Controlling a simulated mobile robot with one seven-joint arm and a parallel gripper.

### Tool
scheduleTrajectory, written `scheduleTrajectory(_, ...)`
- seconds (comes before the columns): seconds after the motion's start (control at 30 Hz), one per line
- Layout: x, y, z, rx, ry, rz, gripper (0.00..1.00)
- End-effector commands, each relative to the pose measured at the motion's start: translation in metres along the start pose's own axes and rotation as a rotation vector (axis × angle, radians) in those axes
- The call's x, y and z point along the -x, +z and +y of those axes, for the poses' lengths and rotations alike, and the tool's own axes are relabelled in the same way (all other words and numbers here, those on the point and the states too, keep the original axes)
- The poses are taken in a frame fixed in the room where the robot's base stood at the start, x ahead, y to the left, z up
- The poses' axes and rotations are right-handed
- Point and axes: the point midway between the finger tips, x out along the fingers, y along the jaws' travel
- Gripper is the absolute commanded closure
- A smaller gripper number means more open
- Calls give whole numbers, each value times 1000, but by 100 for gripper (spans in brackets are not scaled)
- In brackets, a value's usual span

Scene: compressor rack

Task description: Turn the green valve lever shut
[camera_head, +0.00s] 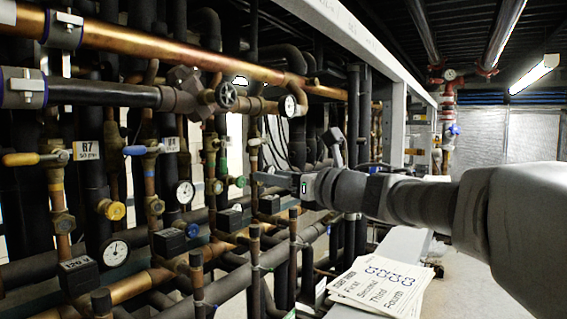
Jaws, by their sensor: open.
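A small green valve part (240,181) shows on a pipe in the middle of the rack, just left of my gripper's tips. Its lever shape is too small to make out, and I cannot tell how it is turned. My gripper (262,179) reaches in from the right, pointing left at the rack, with its jaws open. Nothing shows between the jaws. I cannot tell whether the fingers touch the green part or stand in front of it.
A yellow lever (22,159) and a blue lever (135,150) stand out at left. A black handwheel (226,95) and several gauges, such as one gauge (185,192), sit among dense pipes. Printed sheets (382,287) lie below my arm. Open floor is at right.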

Motion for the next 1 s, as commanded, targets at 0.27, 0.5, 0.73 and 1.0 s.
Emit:
scheduleTrajectory(0.27, -13, 0, 5, 51, 38, 10, 49)
scheduleTrajectory(0.5, -57, 1, 7, 48, 39, 9, 49)
scheduleTrajectory(0.73, -103, 0, 9, 47, 38, 10, 49)
scheduleTrajectory(1.0, -150, 0, 10, 46, 37, 10, 49)
